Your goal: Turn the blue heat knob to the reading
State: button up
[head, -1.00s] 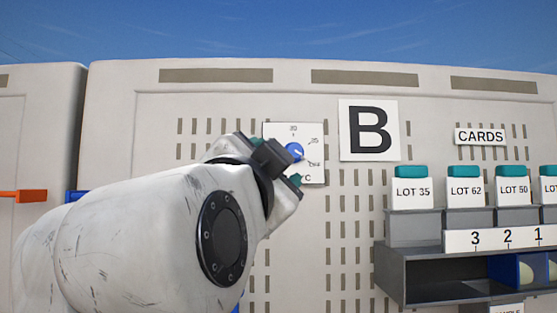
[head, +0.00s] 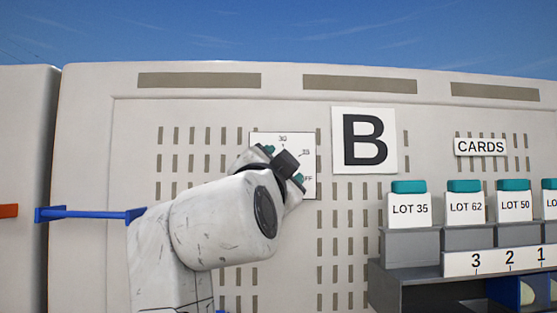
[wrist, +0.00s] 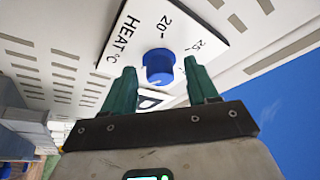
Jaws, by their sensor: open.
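The blue heat knob (wrist: 159,68) sits on a white dial plate (wrist: 180,28) marked HEAT °C, with 20 and 25 legible in the wrist view. My gripper (wrist: 160,72) is open, with its teal fingers apart near the two sides of the knob. I cannot tell whether the fingertips touch it or how far they reach along it. In the head view my gripper (head: 284,163) covers the knob and much of the dial plate (head: 308,140). The knob's pointer cannot be made out now.
The plate is on a slotted pale panel (head: 220,112). A B sign (head: 365,140) is to its right, then a CARDS sign (head: 480,147) above several teal-topped lot cards (head: 409,205) on grey shelving. A blue bar (head: 90,215) projects at the left.

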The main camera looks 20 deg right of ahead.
jog(key=shift+w+d+r, duration=0.1)
jog(key=shift+w+d, duration=0.1)
jog(key=shift+w, duration=0.1)
jog(key=shift+c, duration=0.2)
jog(key=c, duration=1)
jog(key=shift+n, duration=0.5)
jog(key=shift+s+d+n+t+y+p, duration=0.15)
jog(key=shift+n+t+y+p, duration=0.55)
jog(key=shift+n, duration=1.95)
jog(key=shift+w+d+n+t+y+p, duration=0.1)
jog(key=shift+n+t+y, duration=0.6)
jog(key=shift+n+y, duration=1.4)
jog(key=shift+s+d+n+t+y+p, duration=0.15)
jog(key=shift+n+t+y+p, duration=0.4)
jog(key=shift+n, duration=2.6)
jog(key=shift+f+n+t+y, duration=0.2)
jog(key=shift+n+t+y, duration=0.05)
jog(key=shift+n, duration=0.05)
